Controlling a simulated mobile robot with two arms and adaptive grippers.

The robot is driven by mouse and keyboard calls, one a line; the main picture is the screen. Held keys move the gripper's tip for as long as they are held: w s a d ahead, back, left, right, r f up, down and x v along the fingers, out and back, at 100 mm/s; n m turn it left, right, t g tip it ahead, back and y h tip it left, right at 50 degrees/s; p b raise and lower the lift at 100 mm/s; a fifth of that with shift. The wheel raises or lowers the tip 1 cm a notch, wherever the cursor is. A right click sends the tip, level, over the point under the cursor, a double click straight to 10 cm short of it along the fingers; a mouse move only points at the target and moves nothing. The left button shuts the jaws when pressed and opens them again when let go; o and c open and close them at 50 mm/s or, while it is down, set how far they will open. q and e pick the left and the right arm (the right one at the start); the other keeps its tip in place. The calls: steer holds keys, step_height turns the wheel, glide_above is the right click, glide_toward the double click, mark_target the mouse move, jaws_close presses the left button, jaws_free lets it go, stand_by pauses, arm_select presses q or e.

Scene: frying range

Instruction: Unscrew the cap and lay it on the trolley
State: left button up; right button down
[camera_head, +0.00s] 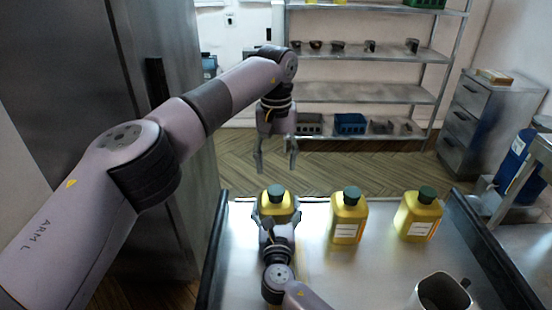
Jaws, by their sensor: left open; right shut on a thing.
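Three yellow bottles with dark green caps stand in a row on the metal trolley (335,285). The left bottle (276,208) still carries its cap (276,193). My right gripper (278,215) is shut on the left bottle from the near side and hides part of it. My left gripper (276,165) is open and empty, pointing down above and slightly beyond the left bottle's cap. The middle bottle (347,220) and the right bottle (417,217) stand upright, capped, with white labels.
A metal jug (441,293) stands at the trolley's near right. The trolley has dark raised side rails (492,250). Bare trolley top lies between the bottles and the jug. Shelving (365,92) and a drawer cabinet (490,115) stand beyond the wooden floor.

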mark_target(276, 190)
arm_select(q)
step_height(276, 190, down, 8)
steer(key=shift+r, duration=0.1)
stand_by(0.4)
